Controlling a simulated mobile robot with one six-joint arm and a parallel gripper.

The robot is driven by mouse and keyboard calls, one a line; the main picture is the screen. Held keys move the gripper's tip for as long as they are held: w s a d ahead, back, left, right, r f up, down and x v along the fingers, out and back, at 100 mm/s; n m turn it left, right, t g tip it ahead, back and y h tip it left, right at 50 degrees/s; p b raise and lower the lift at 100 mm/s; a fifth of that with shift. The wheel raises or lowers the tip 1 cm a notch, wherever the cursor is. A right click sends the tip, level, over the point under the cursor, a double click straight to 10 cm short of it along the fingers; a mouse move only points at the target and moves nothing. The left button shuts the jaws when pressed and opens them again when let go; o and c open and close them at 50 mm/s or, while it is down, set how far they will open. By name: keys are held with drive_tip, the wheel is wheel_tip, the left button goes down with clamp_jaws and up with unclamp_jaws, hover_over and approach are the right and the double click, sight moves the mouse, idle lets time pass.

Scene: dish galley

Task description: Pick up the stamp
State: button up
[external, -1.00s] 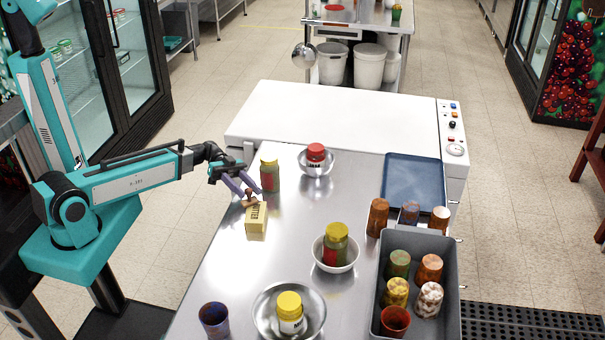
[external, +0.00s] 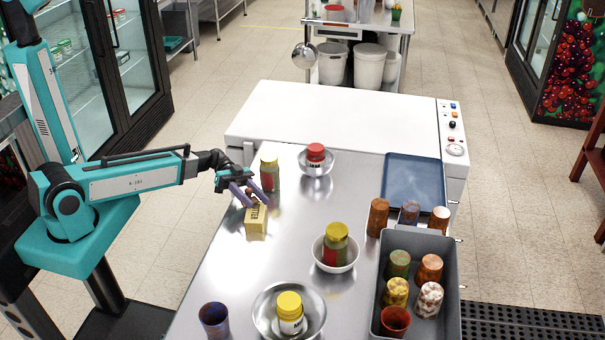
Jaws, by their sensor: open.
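The stamp (external: 250,192) is a small reddish-brown piece with a knob handle, at the left edge of the steel table, just behind a yellow box (external: 256,222). It is mostly hidden by my gripper's fingers. My gripper (external: 257,202) is open, with its purple fingers pointing down on either side of the stamp's handle. I cannot tell whether the fingers touch it.
A yellow-lidded jar (external: 269,175) stands close behind my gripper. A red-lidded jar sits in a metal bowl (external: 316,166). A white bowl (external: 335,262), a grey bin (external: 450,270) of cups and a blue tray (external: 414,180) are farther right.

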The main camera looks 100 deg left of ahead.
drive_tip(key=shift+w+d, duration=0.2)
drive_tip(key=shift+w, duration=0.05)
idle(0.4)
clamp_jaws()
